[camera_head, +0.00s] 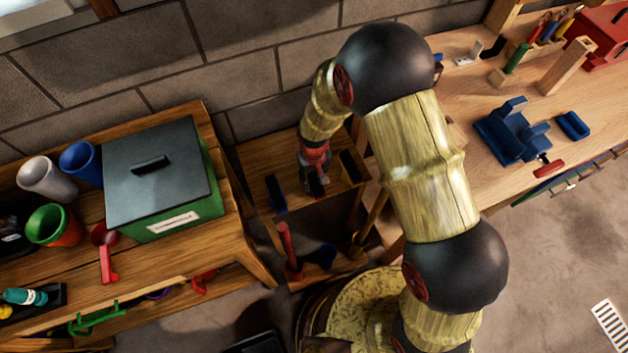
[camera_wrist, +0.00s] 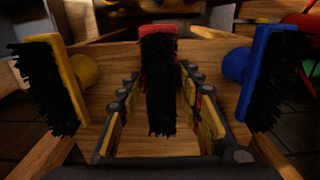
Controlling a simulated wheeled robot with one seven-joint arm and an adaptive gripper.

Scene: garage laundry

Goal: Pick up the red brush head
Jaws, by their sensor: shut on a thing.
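The red brush head (camera_wrist: 158,40) with black bristles is at the centre of the wrist view, between the two fingers of my gripper (camera_wrist: 159,78). The fingers are closed on its sides. In the head view my gripper (camera_head: 315,182) points down at a small wooden rack (camera_head: 268,158) by the wall; the red brush head is hard to make out there. A yellow brush head (camera_wrist: 62,85) is to the left in the wrist view and a blue brush head (camera_wrist: 262,75) to the right, both apart from the fingers.
A green box with a grey lid (camera_head: 155,175) stands on a wooden bench left of the rack, near grey and blue cups (camera_head: 80,163). A workbench (camera_head: 470,110) with a blue vise (camera_head: 512,130) is to the right. A red-handled tool (camera_head: 287,245) stands lower on the rack.

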